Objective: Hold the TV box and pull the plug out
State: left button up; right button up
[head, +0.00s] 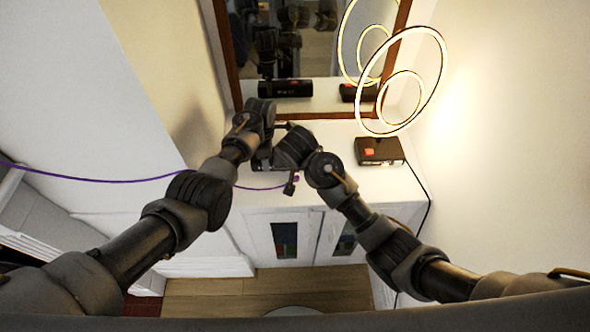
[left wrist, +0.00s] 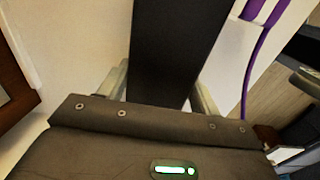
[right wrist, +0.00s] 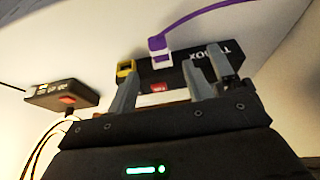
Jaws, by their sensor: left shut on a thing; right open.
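The black TV box (right wrist: 180,72) lies on the white cabinet, its lettering showing in the right wrist view. My left gripper (head: 262,150) is shut on it; the box fills the space between the fingers in the left wrist view (left wrist: 172,50). A purple plug (right wrist: 158,44) with a pale end meets the box's edge; I cannot tell how deep it sits. Beside it is a yellow connector (right wrist: 125,68). My right gripper (right wrist: 165,85) is open, its fingers spread in front of the box and plug. In the head view the arms hide most of the box.
The purple cable (head: 110,180) runs off left. A ring lamp (head: 400,80) and a small black box with a red patch (head: 378,151) stand at the right of the white cabinet (head: 340,190). A framed mirror (head: 320,85) stands behind, reflecting the arms.

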jog(key=shift+x, duration=3.2)
jog(key=c, duration=1.1)
jog(key=shift+o, duration=0.2)
jog(key=shift+s, duration=0.1)
jog(key=shift+s, duration=2.2)
pick_arm(q)
jog(key=o, duration=1.4)
